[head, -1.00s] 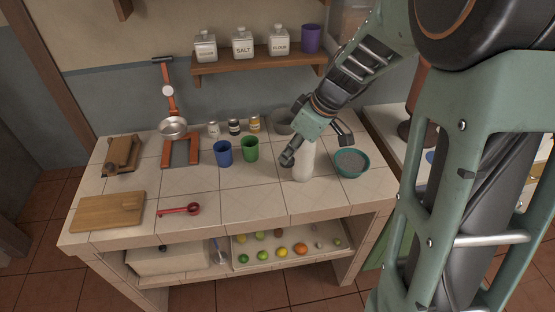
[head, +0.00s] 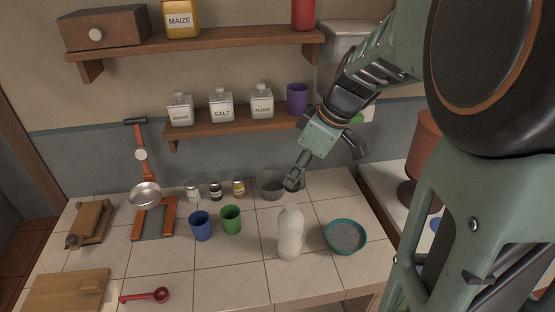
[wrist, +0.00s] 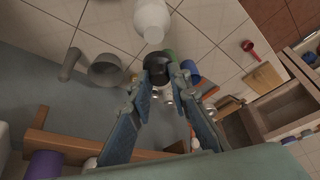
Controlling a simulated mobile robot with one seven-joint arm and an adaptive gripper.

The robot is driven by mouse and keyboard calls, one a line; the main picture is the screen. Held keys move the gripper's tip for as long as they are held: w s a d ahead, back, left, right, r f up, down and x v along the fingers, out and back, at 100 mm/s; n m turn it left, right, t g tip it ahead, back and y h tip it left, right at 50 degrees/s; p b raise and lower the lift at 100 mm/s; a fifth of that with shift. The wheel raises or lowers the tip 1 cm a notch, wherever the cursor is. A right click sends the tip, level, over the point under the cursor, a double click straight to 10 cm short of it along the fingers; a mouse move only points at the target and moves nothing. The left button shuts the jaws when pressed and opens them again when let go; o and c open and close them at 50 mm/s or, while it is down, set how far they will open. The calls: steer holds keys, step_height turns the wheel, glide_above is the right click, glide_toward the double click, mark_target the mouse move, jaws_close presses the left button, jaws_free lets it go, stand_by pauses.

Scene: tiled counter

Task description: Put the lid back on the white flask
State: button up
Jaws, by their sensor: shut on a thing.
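The white flask (head: 290,236) stands upright on the tiled counter, its narrow neck uncovered. It also shows at the top of the wrist view (wrist: 152,18). My gripper (head: 299,174) is above and behind the flask's neck in the head view, apart from it. In the wrist view my gripper (wrist: 158,73) has its fingertips on either side of a small dark round piece, which looks like the lid (wrist: 157,66). The fingers hide part of the lid, and it is hard to make out in the head view.
A teal bowl (head: 346,237) stands close right of the flask. Green (head: 231,220) and blue (head: 201,226) cups stand to its left, and a grey bowl (head: 271,186) behind. A shelf (head: 225,130) with jars and a purple cup (head: 297,98) hangs behind.

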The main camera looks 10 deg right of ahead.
mark_target(298, 189)
steer(key=shift+f+b, duration=1.8)
steer(key=shift+f, duration=1)
steer(key=shift+f+b, duration=0.4)
steer(key=shift+b, duration=0.05)
steer(key=shift+b, duration=0.65)
steer(key=shift+f+b, duration=0.2)
steer(key=shift+b, duration=0.5)
stand_by(0.5)
steer(key=o, duration=1.3)
steer(key=shift+r, duration=0.1)
